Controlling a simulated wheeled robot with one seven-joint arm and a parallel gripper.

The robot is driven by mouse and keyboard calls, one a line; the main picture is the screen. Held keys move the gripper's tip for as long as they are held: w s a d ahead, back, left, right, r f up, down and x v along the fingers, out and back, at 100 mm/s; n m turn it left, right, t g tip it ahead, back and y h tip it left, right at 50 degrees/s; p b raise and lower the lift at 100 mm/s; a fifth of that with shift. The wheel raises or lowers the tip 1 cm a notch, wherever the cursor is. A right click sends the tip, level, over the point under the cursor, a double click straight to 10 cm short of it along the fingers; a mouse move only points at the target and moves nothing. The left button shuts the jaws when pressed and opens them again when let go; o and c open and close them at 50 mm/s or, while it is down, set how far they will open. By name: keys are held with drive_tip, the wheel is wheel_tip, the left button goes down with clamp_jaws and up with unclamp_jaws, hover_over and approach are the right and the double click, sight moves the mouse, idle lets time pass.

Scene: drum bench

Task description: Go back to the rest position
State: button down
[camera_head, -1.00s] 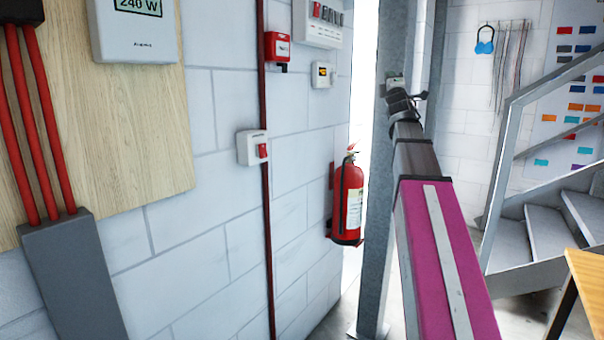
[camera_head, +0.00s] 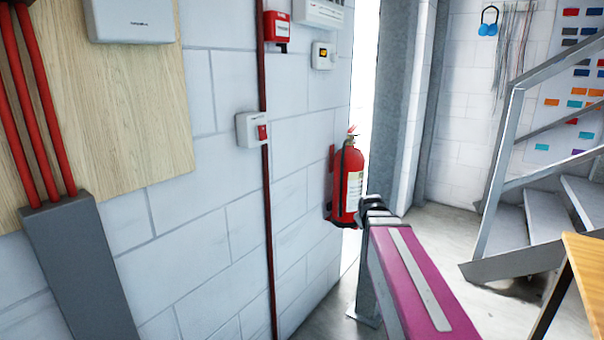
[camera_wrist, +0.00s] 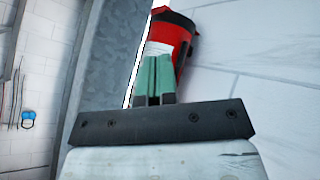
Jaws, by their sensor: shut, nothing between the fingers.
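In the wrist view, my gripper (camera_wrist: 154,80) shows two green fingers pressed together, with nothing between them. A red fire extinguisher (camera_wrist: 172,38) shows behind the fingertips, partly covered by them; I cannot tell the distance. In the head view, my magenta arm link reaches forward from the lower right. Its dark far end overlaps the steel column just right of the fire extinguisher (camera_head: 348,185). The fingers cannot be made out in the head view.
A steel column (camera_head: 388,120) stands ahead. Metal stairs (camera_head: 535,215) and a wooden table edge (camera_head: 585,260) are at right. Some floor is bare between.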

drive_tip(key=s+a+f+m+g, duration=0.2)
drive_tip(key=s+f+g, duration=0.2)
drive_tip(key=s+f, duration=0.5)
drive_tip(key=s+a+f+m+g+y, duration=0.1)
drive_tip(key=s+a+f+m+g, duration=0.1)
drive_tip(key=s+f, duration=0.7)
drive_tip(key=s+a+g, duration=0.1)
drive_tip(key=s+g, duration=0.1)
drive_tip(key=shift+a+m+g+y, duration=0.3)
drive_tip(key=shift+a, duration=0.05)
drive_tip(key=shift+w, duration=0.1)
idle(0.8)
